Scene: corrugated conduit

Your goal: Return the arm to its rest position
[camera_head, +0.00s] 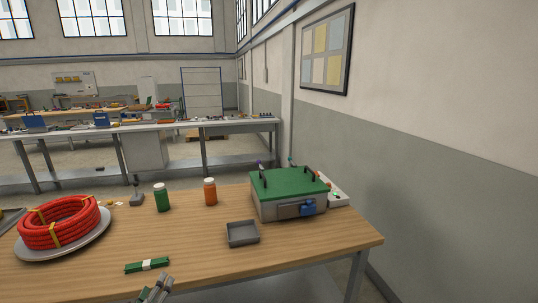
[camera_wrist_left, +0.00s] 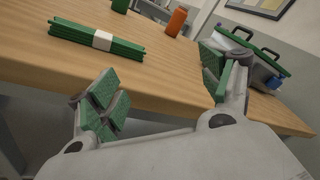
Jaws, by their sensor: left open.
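My left gripper (camera_wrist_left: 160,95) is open and empty in the left wrist view, its green-padded fingers spread apart near the table's front edge. Its tip (camera_head: 156,289) also shows at the bottom of the head view. A bundle of green sticks with a white band (camera_head: 147,265) lies on the wooden table just beyond it, apart from the fingers; it also shows in the left wrist view (camera_wrist_left: 72,36). A coil of red corrugated conduit with yellow ties (camera_head: 60,222) rests on a grey round plate (camera_head: 92,243) at the left. My right gripper is in neither view.
On the table (camera_head: 200,265) stand a green bottle (camera_head: 161,198), an orange bottle (camera_head: 210,192), a small grey tray (camera_head: 242,233) and a grey case with a green lid (camera_head: 288,190). A wall (camera_head: 440,170) is at the right.

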